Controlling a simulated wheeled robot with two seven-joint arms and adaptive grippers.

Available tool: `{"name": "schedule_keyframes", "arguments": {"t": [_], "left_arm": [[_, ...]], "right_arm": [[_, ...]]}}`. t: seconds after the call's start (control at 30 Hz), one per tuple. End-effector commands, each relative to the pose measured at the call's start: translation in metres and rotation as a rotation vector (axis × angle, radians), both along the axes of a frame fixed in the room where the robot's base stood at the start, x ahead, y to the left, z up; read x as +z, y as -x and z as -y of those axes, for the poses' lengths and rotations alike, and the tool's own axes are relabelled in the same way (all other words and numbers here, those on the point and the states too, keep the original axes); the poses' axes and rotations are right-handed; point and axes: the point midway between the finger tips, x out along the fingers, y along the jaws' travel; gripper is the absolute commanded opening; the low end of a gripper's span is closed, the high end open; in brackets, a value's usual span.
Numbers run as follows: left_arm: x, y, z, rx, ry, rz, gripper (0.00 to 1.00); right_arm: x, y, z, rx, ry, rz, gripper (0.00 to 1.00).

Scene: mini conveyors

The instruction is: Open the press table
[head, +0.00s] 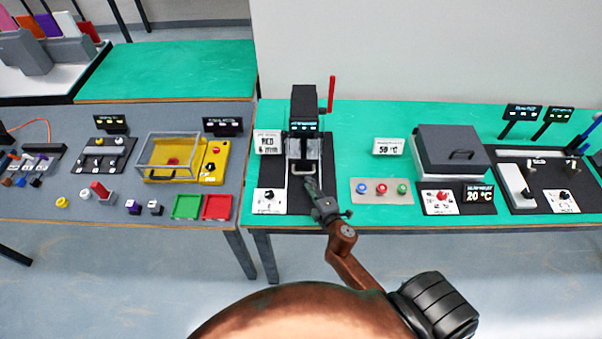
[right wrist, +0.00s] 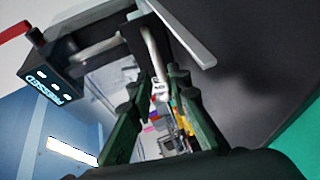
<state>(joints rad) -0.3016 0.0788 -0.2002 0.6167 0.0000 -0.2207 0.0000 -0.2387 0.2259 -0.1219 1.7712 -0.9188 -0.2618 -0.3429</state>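The press (head: 304,106) is a black upright unit with a red lever at its right side, standing on a black base on the green table. A pale U-shaped handle (head: 304,170) sits low at its front. My right gripper (head: 311,184) is just in front of and slightly right of this handle. In the right wrist view the two dark green fingers (right wrist: 160,80) are apart, with the pale handle bar (right wrist: 159,70) showing between or just beyond their tips; contact cannot be told. The press display (right wrist: 55,85) seems to read "PRESSED". My left gripper is not in view.
A grey table (head: 60,225) with a yellow tray unit adjoins at left.

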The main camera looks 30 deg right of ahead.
Motion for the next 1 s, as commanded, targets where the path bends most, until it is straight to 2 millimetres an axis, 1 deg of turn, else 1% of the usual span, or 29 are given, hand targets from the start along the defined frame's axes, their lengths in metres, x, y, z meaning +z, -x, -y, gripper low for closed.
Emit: {"name": "schedule_keyframes", "arguments": {"t": [0.13,0.3,0.43,0.6,0.83,1.0], "left_arm": [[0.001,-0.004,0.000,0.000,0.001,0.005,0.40],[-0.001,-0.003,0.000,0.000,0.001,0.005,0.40],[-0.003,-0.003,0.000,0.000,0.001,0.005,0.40],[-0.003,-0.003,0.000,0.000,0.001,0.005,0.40],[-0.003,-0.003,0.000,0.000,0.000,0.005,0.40],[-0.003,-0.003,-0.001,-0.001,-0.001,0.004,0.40]], "right_arm": [[-0.002,-0.021,0.002,0.001,0.001,0.002,0.17],[-0.007,-0.048,0.007,0.000,0.001,0.002,0.17],[-0.011,-0.062,0.009,0.000,0.000,0.001,0.17],[-0.013,-0.069,0.011,-0.001,-0.001,0.001,0.17],[-0.013,-0.069,0.011,-0.002,0.000,0.001,0.17],[-0.013,-0.069,0.011,-0.002,-0.001,0.000,0.06]]}}
